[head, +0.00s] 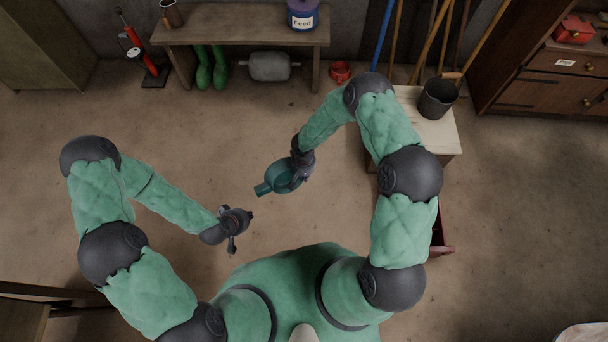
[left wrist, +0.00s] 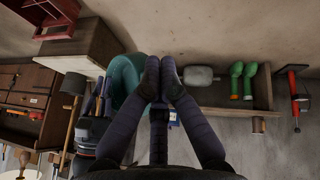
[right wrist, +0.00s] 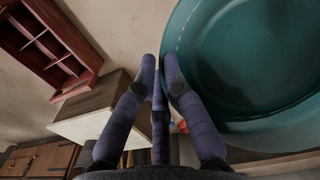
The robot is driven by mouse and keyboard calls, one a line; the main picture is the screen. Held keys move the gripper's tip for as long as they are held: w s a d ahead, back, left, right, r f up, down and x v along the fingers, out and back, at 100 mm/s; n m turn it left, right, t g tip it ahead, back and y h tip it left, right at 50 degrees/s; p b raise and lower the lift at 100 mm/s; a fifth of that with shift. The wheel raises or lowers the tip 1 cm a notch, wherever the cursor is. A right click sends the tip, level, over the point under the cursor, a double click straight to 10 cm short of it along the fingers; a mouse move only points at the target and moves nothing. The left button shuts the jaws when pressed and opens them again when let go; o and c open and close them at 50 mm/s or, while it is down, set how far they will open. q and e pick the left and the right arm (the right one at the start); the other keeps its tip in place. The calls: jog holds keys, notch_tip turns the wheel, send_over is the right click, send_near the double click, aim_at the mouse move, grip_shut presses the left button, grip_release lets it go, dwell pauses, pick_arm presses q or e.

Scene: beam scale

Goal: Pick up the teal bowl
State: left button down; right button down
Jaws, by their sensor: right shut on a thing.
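The teal bowl (head: 283,177) hangs above the floor at the middle of the head view. A teal projection on its left side points left. My right gripper (head: 298,173) is shut on its rim. In the right wrist view the bowl (right wrist: 245,75) fills the right side, its wall between my fingertips. My left gripper (head: 240,224) is lower left of the bowl, apart from it and empty. In the left wrist view its fingertips (left wrist: 160,78) are together, and part of the bowl (left wrist: 124,75) shows behind them.
A pale-topped stand (head: 440,130) with a dark bucket (head: 438,98) is right of my right forearm. A red crate (head: 440,235) lies beside my right upper arm. A bench (head: 240,30) with a feed tin (head: 302,14) stands at the back. The middle floor is clear.

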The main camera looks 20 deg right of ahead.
pick_arm(q)
jog(key=s+r+n+g, duration=0.2)
jog(key=s+r+g, duration=0.1)
jog(key=s, duration=0.4)
jog(key=shift+a+r+g, duration=0.15)
jog(key=shift+a+g, duration=0.1)
jog(key=shift+g, duration=0.25)
jog(key=shift+r, duration=0.1)
pick_arm(e)
jog(key=shift+w+r, duration=0.1)
jog(key=shift+r+p, duration=0.5)
jog(key=shift+r, duration=0.15)
pick_arm(q)
jog(key=shift+r, duration=0.6)
pick_arm(e)
jog(key=s+a, duration=0.3)
jog(key=s, duration=0.6)
jog(key=s+a, duration=0.3)
jog(key=s, duration=0.7)
jog(key=shift+f, duration=0.15)
jog(key=shift+a, duration=0.1)
